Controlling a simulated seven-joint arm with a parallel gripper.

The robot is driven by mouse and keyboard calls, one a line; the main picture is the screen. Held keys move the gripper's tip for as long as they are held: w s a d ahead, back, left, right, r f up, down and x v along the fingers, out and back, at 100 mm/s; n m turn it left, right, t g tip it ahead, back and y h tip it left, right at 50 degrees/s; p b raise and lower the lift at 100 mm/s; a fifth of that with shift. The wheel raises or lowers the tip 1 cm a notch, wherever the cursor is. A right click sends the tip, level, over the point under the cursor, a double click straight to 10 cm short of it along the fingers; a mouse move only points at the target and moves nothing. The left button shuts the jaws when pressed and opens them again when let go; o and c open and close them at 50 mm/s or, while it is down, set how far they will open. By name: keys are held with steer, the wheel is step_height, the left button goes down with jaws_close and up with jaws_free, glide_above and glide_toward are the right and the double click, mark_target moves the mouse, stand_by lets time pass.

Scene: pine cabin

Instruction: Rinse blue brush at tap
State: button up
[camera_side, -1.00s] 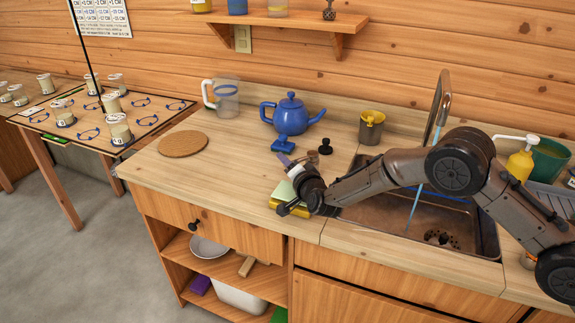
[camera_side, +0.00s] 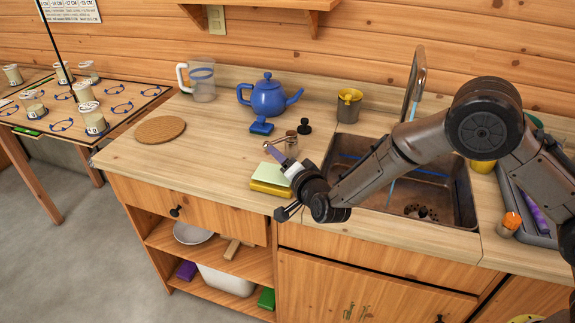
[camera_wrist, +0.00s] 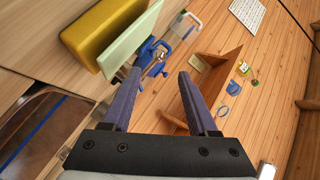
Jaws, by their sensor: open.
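The blue brush (camera_side: 262,127) appears to be the small blue piece with a flat base, on the counter in front of the blue teapot (camera_side: 268,97). The tap (camera_side: 416,78) arches over the sink (camera_side: 455,205) at the right, and a thin pale-blue stream runs down from it. My gripper (camera_side: 273,150) is over the counter left of the sink, near the brush but apart from it. In the wrist view, my gripper (camera_wrist: 159,73) is open with nothing between its fingers. The teapot (camera_wrist: 150,52) shows beyond them; I cannot separate the brush there.
A yellow-and-green block (camera_side: 271,180) lies close beside my gripper. A small dark knobbed piece (camera_side: 304,126) and a little jar stand near the fingers. A yellow-grey cup (camera_side: 349,106), clear jug (camera_side: 201,80) and cork mat (camera_side: 160,130) stand around. The front left counter is clear.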

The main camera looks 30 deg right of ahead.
steer(key=shift+v, duration=1.75)
